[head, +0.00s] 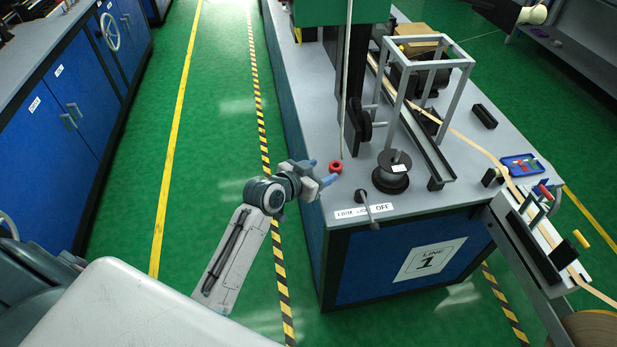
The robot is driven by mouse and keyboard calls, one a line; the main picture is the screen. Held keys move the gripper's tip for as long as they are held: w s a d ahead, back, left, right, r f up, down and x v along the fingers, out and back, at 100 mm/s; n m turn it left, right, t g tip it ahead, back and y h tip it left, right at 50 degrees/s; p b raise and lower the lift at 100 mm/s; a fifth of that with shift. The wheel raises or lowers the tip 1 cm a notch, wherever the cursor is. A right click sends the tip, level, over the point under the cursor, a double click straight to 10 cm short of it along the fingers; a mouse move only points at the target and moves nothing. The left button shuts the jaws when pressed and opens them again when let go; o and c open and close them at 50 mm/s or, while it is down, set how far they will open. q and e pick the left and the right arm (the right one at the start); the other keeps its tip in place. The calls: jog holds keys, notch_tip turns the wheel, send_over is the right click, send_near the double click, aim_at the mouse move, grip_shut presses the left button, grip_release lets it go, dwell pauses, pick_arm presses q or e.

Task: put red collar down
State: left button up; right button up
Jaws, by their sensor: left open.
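The red collar (336,166) is a small red ring with a dark middle. It sits on the grey top of the line 1 bench (312,105), near its left edge and just below the foot of a thin upright pole. My left gripper (327,175) is at the bench's left edge, with its blue-tipped fingers spread beside the collar. One fingertip appears very close to the collar; I cannot tell if they touch. My right gripper is not in view.
A dark spool (392,172) stands right of the collar. A grey frame (440,64) and a tan tape run stand behind. A blue tray (522,165) lies at right. Green floor is clear at left.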

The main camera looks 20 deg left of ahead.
pick_arm(q)
jog(key=shift+v, duration=2.5)
